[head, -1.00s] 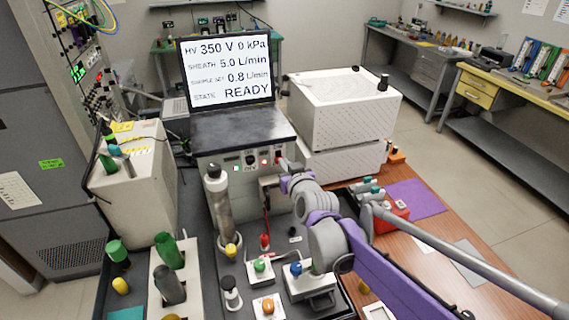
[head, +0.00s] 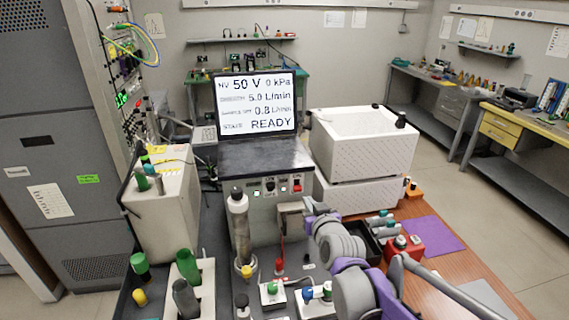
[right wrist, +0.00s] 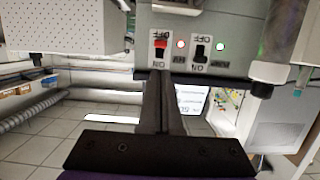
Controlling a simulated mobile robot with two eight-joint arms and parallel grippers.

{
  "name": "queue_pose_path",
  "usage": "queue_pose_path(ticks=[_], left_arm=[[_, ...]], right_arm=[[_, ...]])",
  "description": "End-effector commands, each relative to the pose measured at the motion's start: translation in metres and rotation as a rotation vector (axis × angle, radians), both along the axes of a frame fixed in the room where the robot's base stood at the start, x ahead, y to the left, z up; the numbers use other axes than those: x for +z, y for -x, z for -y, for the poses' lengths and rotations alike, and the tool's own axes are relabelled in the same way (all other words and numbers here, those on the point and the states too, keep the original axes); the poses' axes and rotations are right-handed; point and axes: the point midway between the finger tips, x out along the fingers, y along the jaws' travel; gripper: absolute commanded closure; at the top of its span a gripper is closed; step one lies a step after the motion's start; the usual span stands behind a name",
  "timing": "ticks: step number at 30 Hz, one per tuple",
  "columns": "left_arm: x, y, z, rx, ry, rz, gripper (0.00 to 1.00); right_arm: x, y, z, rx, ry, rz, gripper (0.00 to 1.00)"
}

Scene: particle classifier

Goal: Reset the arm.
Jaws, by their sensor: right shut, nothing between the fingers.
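My right arm reaches in from the lower right in the head view. Its gripper (head: 290,210) is in front of the instrument's front panel (head: 262,190), below the switches. In the right wrist view the two dark fingers (right wrist: 163,88) are together with nothing between them. They point toward the panel, and a gap to it seems to remain. The panel shows upside down there, with a red switch (right wrist: 160,47) and a black switch (right wrist: 200,50). The screen (head: 258,105) reads 50 V, 0 kPa, 5.0 and 0.8 L/min, READY. My left gripper is not in view.
A grey cylinder (head: 239,225) stands left of my gripper. Red (head: 280,266), green (head: 272,288) and blue (head: 308,294) knobs are below it. A white box (head: 360,145) stands behind right; a dark tray (head: 365,240) and red box (head: 403,248) lie to the right.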

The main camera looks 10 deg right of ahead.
Motion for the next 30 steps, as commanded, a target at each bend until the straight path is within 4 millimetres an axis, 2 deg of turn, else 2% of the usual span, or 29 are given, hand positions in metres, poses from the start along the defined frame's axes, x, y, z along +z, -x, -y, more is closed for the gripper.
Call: queue_pose_path(ticks=[2,5,8,12,15,18,21,24,30], left_arm=[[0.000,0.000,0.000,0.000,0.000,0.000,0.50],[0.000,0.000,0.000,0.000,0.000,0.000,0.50],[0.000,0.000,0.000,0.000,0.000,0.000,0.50],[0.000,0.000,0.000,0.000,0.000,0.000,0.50],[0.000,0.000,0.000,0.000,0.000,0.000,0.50],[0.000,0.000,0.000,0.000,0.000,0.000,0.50],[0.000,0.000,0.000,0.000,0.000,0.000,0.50],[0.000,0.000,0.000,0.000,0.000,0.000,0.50],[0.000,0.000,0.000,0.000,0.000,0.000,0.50]], right_arm=[[-0.003,0.008,-0.001,0.005,-0.001,-0.021,1.00],[-0.014,0.035,-0.004,0.018,-0.001,-0.095,1.00],[-0.037,0.083,-0.007,0.033,-0.003,-0.224,1.00],[-0.081,0.165,-0.006,0.033,0.001,-0.441,1.00],[-0.111,0.220,-0.002,0.015,0.005,-0.582,1.00],[-0.136,0.264,0.002,-0.007,0.010,-0.691,1.00],[-0.151,0.293,0.006,-0.026,0.014,-0.765,1.00],[-0.159,0.306,0.008,-0.037,0.016,-0.800,1.00],[-0.161,0.309,0.009,-0.040,0.016,-0.810,1.00]])
